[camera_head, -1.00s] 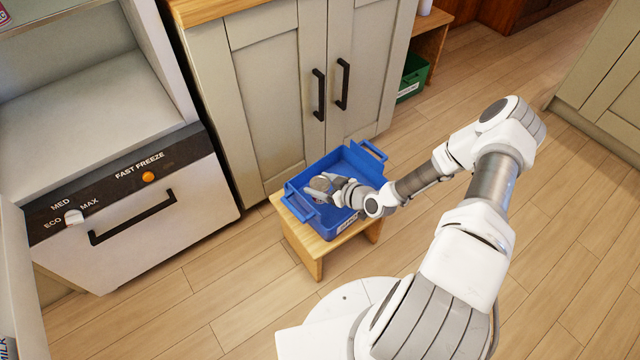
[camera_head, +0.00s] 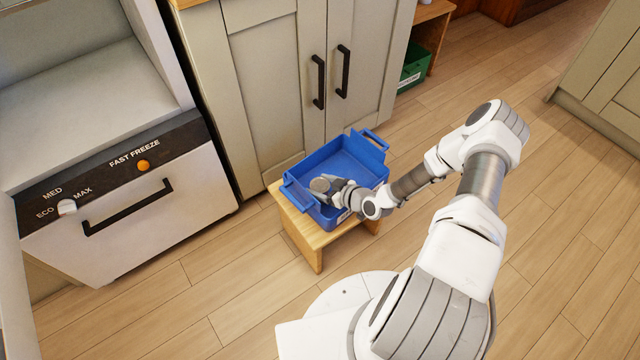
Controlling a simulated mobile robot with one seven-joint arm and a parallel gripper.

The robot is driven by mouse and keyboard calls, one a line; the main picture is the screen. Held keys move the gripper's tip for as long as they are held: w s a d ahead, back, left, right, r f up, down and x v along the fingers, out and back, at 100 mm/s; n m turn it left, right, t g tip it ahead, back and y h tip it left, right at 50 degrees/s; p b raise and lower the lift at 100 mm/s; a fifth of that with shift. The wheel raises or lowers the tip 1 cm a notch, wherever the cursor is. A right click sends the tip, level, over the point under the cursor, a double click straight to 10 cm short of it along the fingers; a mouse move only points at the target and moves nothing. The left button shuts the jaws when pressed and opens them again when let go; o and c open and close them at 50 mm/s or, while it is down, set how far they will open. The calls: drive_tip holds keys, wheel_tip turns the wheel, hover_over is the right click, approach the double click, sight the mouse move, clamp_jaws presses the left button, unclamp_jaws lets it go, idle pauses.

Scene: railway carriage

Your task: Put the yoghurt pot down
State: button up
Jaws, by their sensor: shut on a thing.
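The yoghurt pot (camera_head: 319,184) shows as a small round grey-brown top at the left end of the blue crate (camera_head: 354,150). My gripper (camera_head: 325,186) is shut on the pot, reaching in from the right over the crate's near side. The pot appears low in the crate, near its left front corner. The fingers and the pot's lower part are partly hidden, so I cannot tell whether it touches the crate floor. The crate stands on a small wooden stool (camera_head: 310,245).
A grey cupboard (camera_head: 275,90) with black handles stands behind the stool. A freezer (camera_head: 130,215) with an open-fronted space above is at the left. A green crate (camera_head: 413,66) sits under a wooden shelf. The crate's right and back parts look empty.

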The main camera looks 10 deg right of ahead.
drive_tip(key=shift+f, duration=0.2)
drive_tip(key=o, duration=1.4)
drive_tip(key=p+v, duration=0.5)
drive_tip(key=v, duration=1.2)
drive_tip(key=shift+s+d, duration=0.1)
drive_tip(key=shift+s, duration=0.05)
clamp_jaws()
idle(0.4)
